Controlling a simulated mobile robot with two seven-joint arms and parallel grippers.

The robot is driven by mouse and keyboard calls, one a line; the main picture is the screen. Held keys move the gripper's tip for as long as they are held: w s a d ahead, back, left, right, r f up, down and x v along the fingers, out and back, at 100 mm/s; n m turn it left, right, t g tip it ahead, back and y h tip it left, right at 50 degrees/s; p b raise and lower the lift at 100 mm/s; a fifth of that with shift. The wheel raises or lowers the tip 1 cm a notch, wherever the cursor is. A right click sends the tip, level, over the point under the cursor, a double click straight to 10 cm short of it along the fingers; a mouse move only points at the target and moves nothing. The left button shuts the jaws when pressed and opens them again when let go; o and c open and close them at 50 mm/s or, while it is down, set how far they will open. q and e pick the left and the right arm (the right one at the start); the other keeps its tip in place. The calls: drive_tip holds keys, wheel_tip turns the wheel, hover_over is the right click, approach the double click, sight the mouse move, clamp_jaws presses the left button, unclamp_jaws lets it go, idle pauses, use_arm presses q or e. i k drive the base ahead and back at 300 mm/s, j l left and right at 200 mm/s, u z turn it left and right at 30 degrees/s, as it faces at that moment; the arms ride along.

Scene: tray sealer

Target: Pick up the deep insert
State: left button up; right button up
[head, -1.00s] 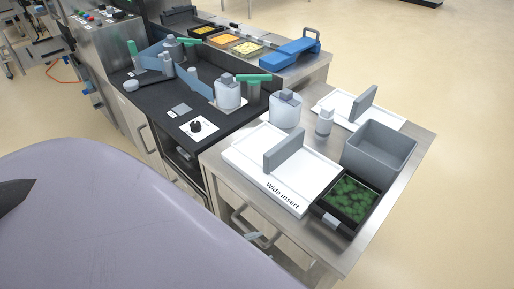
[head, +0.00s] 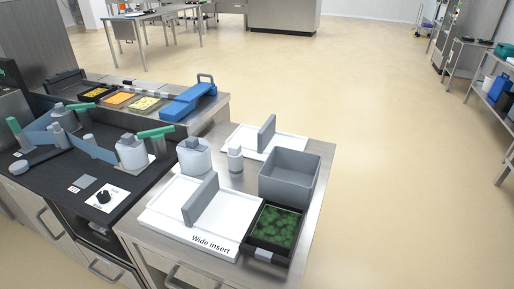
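Two white plates with upright grey handles lie on the steel side table. The front plate (head: 160,216) is lettered "Wide insert". Neither of my grippers is in view.
The black sealer is at left. The floor to the right is clear.

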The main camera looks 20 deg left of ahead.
sight(266, 136)
drive_tip(key=k, duration=0.3)
drive_tip(key=k+z, duration=0.3)
drive_tip(key=z, duration=0.3)
drive_tip(key=i+l+z, duration=0.1)
drive_tip(key=z, duration=0.35)
drive_tip(key=i+l+z, duration=0.2)
drive_tip(key=z, duration=0.25)
drive_tip(key=i+l, duration=0.25)
drive_tip(key=i, duration=0.25)
drive_tip(key=i+l+u, duration=0.15)
drive_tip(key=i, duration=0.35)
drive_tip(key=i+u, duration=0.4)
drive_tip(key=i+l+u, duration=0.2)
drive_tip(key=i+u, duration=0.2)
drive_tip(key=i+l+u, duration=0.1)
drive_tip(key=i+u, duration=0.3)
drive_tip(key=i, duration=0.75)
drive_tip(key=i+l+u, duration=0.2)
drive_tip(key=i, duration=0.95)
drive_tip(key=j, duration=0.1)
